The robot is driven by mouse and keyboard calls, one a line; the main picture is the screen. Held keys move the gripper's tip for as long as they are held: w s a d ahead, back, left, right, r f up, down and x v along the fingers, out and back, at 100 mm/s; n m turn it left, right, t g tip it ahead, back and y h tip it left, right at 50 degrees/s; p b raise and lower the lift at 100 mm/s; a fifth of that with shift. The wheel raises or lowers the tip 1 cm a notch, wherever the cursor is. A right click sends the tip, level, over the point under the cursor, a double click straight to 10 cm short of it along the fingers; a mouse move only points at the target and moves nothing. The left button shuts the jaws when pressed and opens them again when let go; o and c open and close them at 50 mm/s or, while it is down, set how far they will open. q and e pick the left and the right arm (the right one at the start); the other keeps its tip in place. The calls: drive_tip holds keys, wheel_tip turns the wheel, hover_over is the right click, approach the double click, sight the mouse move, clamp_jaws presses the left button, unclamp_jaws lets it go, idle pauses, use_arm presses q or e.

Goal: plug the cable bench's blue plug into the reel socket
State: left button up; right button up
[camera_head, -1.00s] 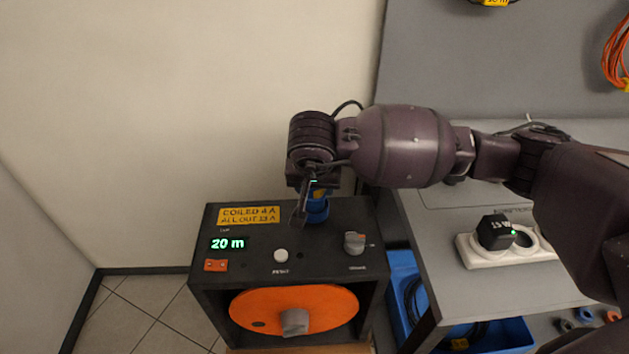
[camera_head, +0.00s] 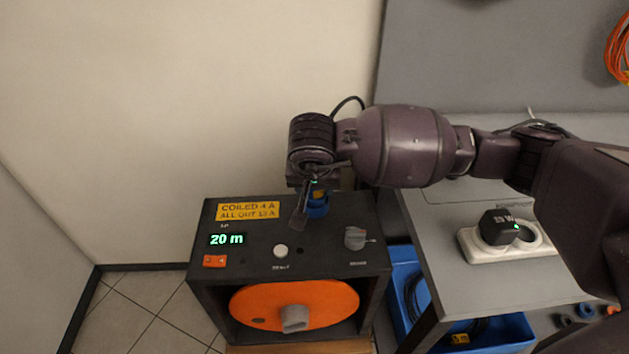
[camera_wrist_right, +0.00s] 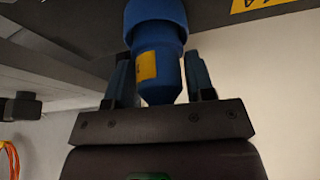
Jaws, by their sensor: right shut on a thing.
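The reel unit is a dark box (camera_head: 344,270) with an orange drum (camera_head: 330,300), below my right arm in the head view. My right gripper (camera_head: 314,197) is over the back of its top panel. It is shut on the blue plug, which shows in the right wrist view (camera_wrist_right: 168,92) with a yellow label. The plug lines up with a wider blue collar (camera_wrist_right: 156,20) at the dark panel and touches it. Blue also shows under the gripper in the head view (camera_head: 317,209). My gripper hides much of the reel socket; I cannot tell how deep the plug sits.
The reel's top carries a yellow label (camera_head: 248,210), a green "20 m" display (camera_head: 227,239), a white button (camera_head: 281,251) and a grey knob (camera_head: 355,238). A grey bench (camera_head: 480,280) with a white power strip (camera_head: 477,246) stands right. A blue crate (camera_head: 500,336) is below.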

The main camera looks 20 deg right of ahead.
use_arm(q)
drive_tip(key=shift+f, duration=0.15)
use_arm(e)
drive_tip(key=shift+f, duration=0.2)
use_arm(q)
drive_tip(key=shift+d, duration=0.15)
use_arm(e)
drive_tip(key=o, duration=1.5)
drive_tip(key=shift+c, duration=0.2)
drive_tip(key=shift+r+p, duration=0.35)
drive_tip(key=shift+r, duration=0.6)
drive_tip(key=shift+r+p, duration=0.8)
drive_tip(key=shift+r, duration=1.05)
drive_tip(key=shift+r+p, duration=0.7)
drive_tip(key=shift+r, duration=1)
use_arm(q)
wheel_tip(320, 180, up, 6)
drive_tip(key=w+t, duration=0.1)
drive_tip(key=w, duration=0.1)
